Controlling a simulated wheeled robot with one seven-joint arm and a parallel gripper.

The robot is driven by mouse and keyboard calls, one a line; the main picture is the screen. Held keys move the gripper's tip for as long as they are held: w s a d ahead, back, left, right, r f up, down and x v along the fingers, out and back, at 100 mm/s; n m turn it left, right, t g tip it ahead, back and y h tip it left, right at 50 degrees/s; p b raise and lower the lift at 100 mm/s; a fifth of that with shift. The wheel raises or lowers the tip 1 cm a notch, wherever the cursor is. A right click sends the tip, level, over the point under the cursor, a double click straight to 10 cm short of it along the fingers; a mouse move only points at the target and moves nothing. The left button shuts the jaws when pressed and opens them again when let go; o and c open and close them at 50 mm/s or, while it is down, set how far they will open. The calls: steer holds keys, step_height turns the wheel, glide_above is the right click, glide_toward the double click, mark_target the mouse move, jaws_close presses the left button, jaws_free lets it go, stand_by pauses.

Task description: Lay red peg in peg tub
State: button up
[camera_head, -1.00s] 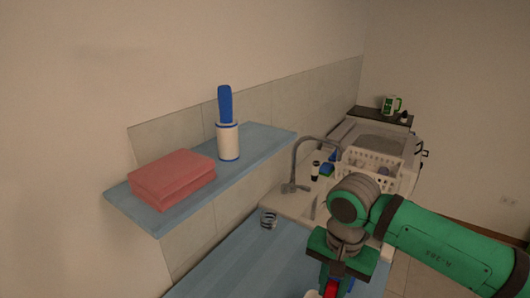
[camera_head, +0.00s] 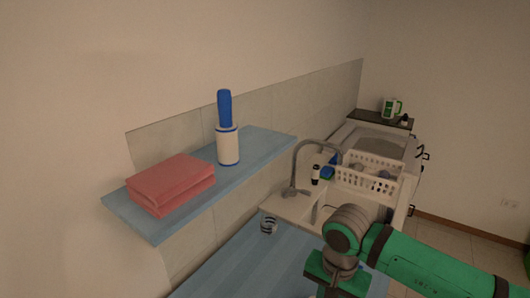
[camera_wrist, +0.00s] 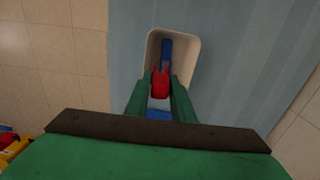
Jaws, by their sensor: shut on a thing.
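In the wrist view my gripper (camera_wrist: 160,88) is shut on the red peg (camera_wrist: 160,82), which sits between its two green fingers. The peg tub (camera_wrist: 188,46), a pale, rounded container, lies just beyond and beneath the fingertips on the blue surface. A blue item (camera_wrist: 166,50) shows inside the tub. I cannot tell whether the peg is below the rim. In the head view the green wrist shows low at the right, and the fingertips, peg and tub are out of frame.
A sink tap (camera_head: 296,165) and white dish rack (camera_head: 368,180) stand behind.

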steer(key=o, duration=0.9)
step_height(320, 180, up, 11)
steer(key=shift+f, duration=0.1)
